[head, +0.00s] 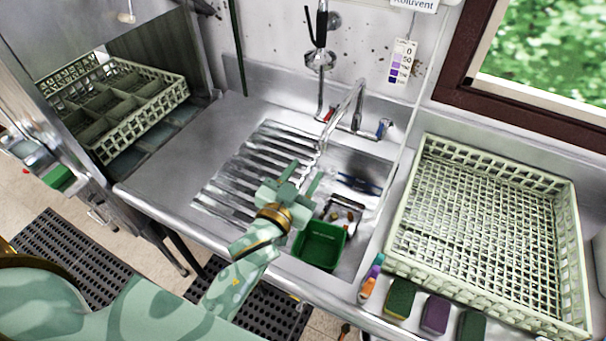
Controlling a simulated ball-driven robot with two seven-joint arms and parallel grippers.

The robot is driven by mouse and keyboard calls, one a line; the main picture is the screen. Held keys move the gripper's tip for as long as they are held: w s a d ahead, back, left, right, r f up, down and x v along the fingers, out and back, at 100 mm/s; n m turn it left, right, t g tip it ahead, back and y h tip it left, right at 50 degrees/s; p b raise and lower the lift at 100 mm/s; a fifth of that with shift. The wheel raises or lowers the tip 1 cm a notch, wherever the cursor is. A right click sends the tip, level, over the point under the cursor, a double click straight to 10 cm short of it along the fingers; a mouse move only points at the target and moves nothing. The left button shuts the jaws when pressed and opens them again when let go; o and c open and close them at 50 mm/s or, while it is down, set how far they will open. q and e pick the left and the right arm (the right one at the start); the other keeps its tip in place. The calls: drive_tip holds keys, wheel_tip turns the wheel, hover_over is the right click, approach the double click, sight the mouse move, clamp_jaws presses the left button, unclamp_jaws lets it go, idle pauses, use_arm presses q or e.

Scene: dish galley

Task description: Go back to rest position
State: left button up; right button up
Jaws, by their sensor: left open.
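My left gripper (302,177) is open and empty. It hangs over the right part of the ribbed drainboard (238,172), at the left edge of the sink (372,170). Its arm comes in from the lower left. My right gripper is not in view.
A green tub (320,246) and some small items sit in the sink beside the gripper. A tap (345,112) rises behind it. A pale green rack (572,225) stands at right, with sponges (400,298) in front. Another rack (150,118) stands at left. Bare steel counter (185,150) lies between.

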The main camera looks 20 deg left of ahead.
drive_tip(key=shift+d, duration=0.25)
